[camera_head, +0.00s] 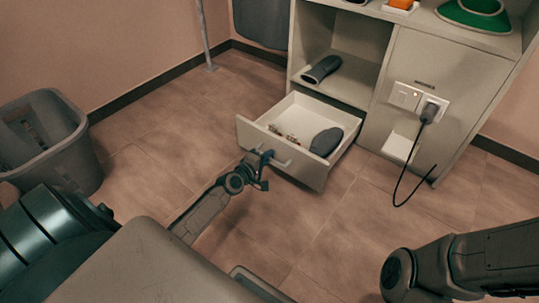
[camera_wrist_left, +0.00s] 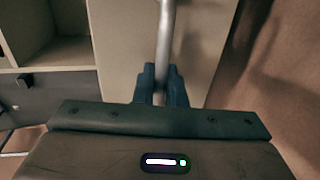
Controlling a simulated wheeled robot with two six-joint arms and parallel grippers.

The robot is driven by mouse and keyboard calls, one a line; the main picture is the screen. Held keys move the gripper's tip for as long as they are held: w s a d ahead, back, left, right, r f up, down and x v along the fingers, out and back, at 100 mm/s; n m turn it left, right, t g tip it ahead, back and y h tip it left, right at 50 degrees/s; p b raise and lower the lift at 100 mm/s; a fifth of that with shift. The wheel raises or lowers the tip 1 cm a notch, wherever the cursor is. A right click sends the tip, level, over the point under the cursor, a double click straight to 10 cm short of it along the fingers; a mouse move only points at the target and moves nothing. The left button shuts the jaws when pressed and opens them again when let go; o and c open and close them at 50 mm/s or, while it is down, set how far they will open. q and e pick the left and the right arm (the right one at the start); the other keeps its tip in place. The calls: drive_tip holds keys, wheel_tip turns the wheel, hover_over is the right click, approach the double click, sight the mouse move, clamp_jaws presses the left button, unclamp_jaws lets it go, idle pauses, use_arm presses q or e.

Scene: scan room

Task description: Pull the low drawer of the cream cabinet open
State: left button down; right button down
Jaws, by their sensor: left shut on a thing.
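The low drawer (camera_head: 315,174) of the cream cabinet (camera_head: 448,65) stands partly pulled out, with its inside showing. My left gripper (camera_head: 261,164) is at the handle (camera_head: 282,162) on its front. In the left wrist view, the fingers of that gripper (camera_wrist_left: 162,84) are shut around the silver bar of the handle (camera_wrist_left: 165,35), with the drawer front (camera_wrist_left: 127,35) behind it. A dark flat oblong thing (camera_head: 326,142) and some small brownish pieces (camera_head: 284,135) lie in the drawer. My right gripper is out of view; only part of that arm shows at the lower right.
A grey bin (camera_head: 45,140) stands at the left. A dark thing (camera_head: 321,69) lies on the open shelf above the drawer. A plug with a black cable (camera_head: 408,170) hangs at the cabinet's right. The tiled floor before the drawer is clear apart from my arms.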

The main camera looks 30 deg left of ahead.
use_arm(q)
drive_tip(key=shift+s, duration=0.1)
drive_tip(key=c, duration=1.6)
unclamp_jaws()
drive_tip(key=shift+c, duration=0.2)
drive_tip(key=p+v, duration=0.2)
drive_tip(key=v, duration=0.8)
drive_tip(key=shift+s, duration=0.35)
drive_tip(key=shift+a, duration=0.15)
